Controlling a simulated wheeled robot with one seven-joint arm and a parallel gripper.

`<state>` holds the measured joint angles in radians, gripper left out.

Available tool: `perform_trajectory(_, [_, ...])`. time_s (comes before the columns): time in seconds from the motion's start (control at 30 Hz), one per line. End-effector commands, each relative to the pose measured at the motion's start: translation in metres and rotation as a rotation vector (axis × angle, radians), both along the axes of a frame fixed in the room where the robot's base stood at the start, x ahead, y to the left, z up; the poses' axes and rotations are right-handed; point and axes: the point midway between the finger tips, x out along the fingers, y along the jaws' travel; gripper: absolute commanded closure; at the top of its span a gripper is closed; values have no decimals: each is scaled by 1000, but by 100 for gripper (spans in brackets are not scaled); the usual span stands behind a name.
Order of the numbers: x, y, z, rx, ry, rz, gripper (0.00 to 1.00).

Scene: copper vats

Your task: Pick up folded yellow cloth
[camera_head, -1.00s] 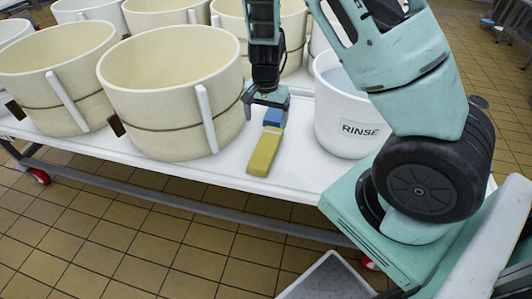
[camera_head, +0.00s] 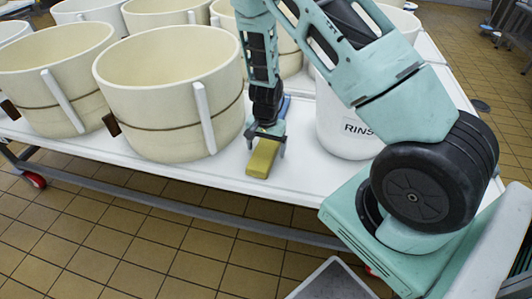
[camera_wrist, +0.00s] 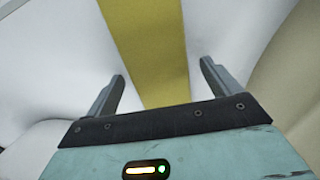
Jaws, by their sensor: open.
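The folded yellow cloth (camera_head: 262,159) lies flat on the white table, between a cream vat and the white RINSE bucket. My gripper (camera_head: 266,144) is above its far part, pointing down. In the wrist view the yellow cloth (camera_wrist: 150,50) runs as a band between the two fingertips. My gripper (camera_wrist: 163,75) is open there, with one finger on each side of the cloth and space between. Whether the fingers touch the table, I cannot tell. A blue item (camera_head: 285,103) behind the cloth is mostly hidden by my gripper.
The cream vat (camera_head: 165,95) stands close left of the gripper. The RINSE bucket (camera_head: 345,135) stands close right, partly behind my arm. More cream vats fill the table's back and left. The white table's (camera_head: 225,178) front edge is clear. A grey bin (camera_head: 332,280) is below.

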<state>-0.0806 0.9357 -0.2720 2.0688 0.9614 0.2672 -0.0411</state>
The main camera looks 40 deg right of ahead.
Motion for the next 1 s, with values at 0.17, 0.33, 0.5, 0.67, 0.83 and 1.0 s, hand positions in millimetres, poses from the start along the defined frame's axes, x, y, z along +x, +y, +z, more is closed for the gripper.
perform_trajectory(0.17, [0, 0, 0, 0, 0, 0, 11])
perform_trajectory(0.33, [0, 0, 0, 1, -1, 0, 55])
perform_trajectory(0.5, [0, 0, 1, 0, -1, 0, 65])
perform_trajectory(0.67, [1, 0, 4, 0, -2, 0, 66])
perform_trajectory(0.83, [1, 1, 27, 0, -4, 2, 66])
perform_trajectory(1.0, [1, 1, 62, -1, -4, 3, 66])
